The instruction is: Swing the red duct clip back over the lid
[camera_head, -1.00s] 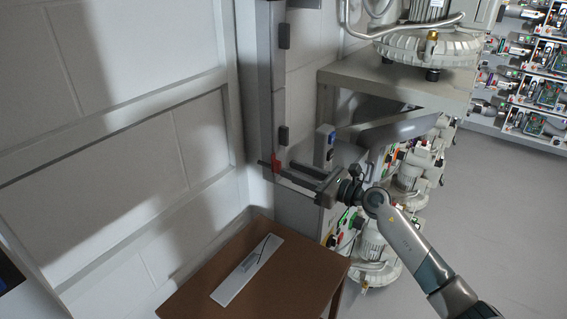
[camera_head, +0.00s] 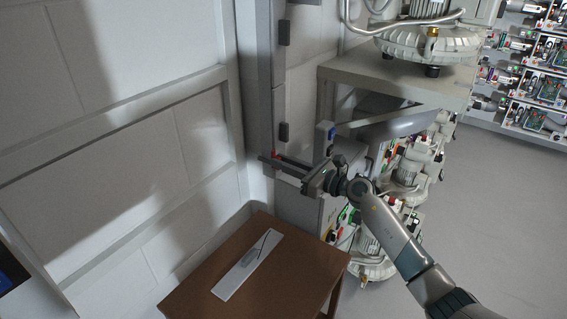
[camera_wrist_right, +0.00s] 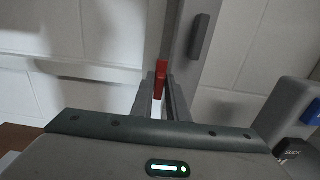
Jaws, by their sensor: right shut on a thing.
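The duct lid (camera_head: 263,90) is the long grey face running up the wall. The fingers hide part of the clip. My left gripper is not in view.
A brown table (camera_head: 290,290) with a pale flat strip (camera_head: 248,265) stands below. A bench (camera_head: 400,82) with a blower (camera_head: 430,45) is close on the right. Open floor lies further right.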

